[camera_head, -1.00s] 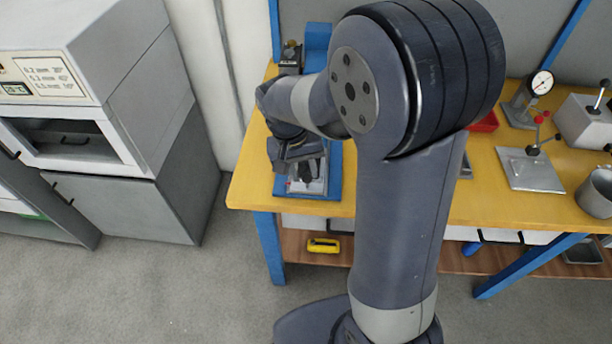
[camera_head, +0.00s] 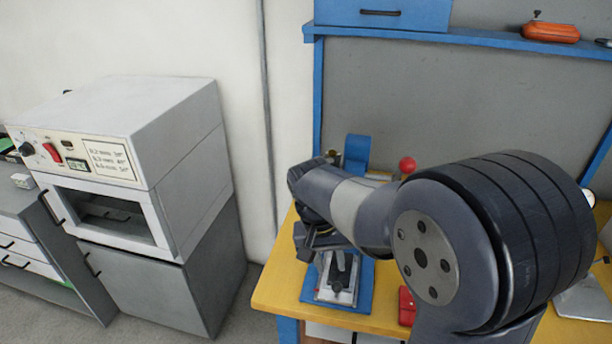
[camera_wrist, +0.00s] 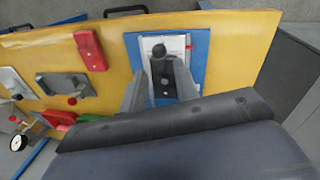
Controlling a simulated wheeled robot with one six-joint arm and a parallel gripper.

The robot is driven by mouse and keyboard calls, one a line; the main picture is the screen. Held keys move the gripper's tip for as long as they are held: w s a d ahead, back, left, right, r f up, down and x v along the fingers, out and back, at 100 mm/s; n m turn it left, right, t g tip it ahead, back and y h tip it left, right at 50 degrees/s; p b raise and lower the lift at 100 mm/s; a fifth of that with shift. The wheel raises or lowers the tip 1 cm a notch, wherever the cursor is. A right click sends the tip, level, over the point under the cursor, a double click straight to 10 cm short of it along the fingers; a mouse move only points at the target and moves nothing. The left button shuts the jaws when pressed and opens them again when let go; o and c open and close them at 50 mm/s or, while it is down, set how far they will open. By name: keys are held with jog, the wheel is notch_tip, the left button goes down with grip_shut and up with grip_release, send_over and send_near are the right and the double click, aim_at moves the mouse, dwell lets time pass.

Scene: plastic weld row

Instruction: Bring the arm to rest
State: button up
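My gripper (camera_head: 318,246) is over the left end of the yellow bench, just above and behind a small fixture (camera_head: 322,291) in the head view. In the wrist view my gripper (camera_wrist: 158,82) has its two grey fingers apart, with no object held between them. Beyond them the fixture shows as a pale plate with a black-knobbed lever (camera_wrist: 160,53) on a blue base (camera_wrist: 195,45). The lever appears between the fingers; whether they touch it I cannot tell. My arm is bent and covers the lower right of the head view.
The yellow bench (camera_head: 275,288) also carries a red part (camera_head: 406,306). A grey oven-like machine (camera_head: 180,125) stands left, across a gap. A blue shelf (camera_head: 450,37) runs above. In the wrist view, a toggle clamp (camera_wrist: 68,86) and dial gauge (camera_wrist: 18,142) sit left.

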aim_at(336, 283)
jog(key=f, duration=0.3)
jog(key=d+f, duration=0.1)
jog(key=f, duration=0.2)
jog(key=d+f, duration=0.1)
jog(key=f, duration=0.2)
jog(key=shift+s+f+b, duration=0.1)
jog(key=shift+f+b, duration=0.2)
jog(key=shift+w+d, duration=0.1)
jog(key=shift+w, duration=0.35)
jog(key=shift+s, duration=0.1)
